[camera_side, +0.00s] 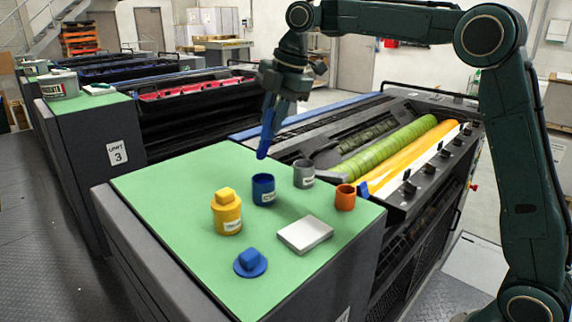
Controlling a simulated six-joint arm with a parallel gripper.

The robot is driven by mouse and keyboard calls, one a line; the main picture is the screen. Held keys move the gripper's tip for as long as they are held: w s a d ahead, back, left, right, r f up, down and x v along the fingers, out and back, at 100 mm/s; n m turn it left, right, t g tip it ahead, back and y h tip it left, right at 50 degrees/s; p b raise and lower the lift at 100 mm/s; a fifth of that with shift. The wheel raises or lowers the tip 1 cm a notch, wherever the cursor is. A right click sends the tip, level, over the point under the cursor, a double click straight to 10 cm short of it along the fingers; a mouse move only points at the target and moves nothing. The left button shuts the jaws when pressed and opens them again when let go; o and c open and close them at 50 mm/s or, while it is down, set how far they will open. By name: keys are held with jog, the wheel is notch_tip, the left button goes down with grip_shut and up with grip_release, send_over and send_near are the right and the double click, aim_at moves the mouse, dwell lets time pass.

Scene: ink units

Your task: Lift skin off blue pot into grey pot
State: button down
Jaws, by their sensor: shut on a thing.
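The blue pot (263,191) stands on the green top with its lid off and a white label on its side. Its inside looks dark, and I cannot make out a skin. The grey pot (304,175) stands behind it to the right and looks open. My gripper (270,108) is above and behind the blue pot, shut on a slim blue tool (265,140). The tool points down, its tip apart from the blue pot and above its rim.
A yellow pot (227,214) with its lid on stands left of the blue pot. An orange pot (345,197) and a pale flat block (305,234) are to the right. The green top (170,185) is bare at left. Rollers (400,148) lie behind.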

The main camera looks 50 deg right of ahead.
jog(key=shift+d, duration=0.15)
jog(key=s+d+r, duration=0.1)
jog(key=s+d, duration=0.1)
jog(key=d, duration=1)
jog(key=shift+s+d+r, duration=0.25)
jog(key=shift+s+d, duration=0.05)
jog(key=shift+d, duration=0.05)
jog(key=shift+f, duration=0.15)
notch_tip(320, 180, down, 10)
jog(key=shift+w+a+r, duration=0.25)
jog(key=shift+w, duration=0.1)
dwell(0.4)
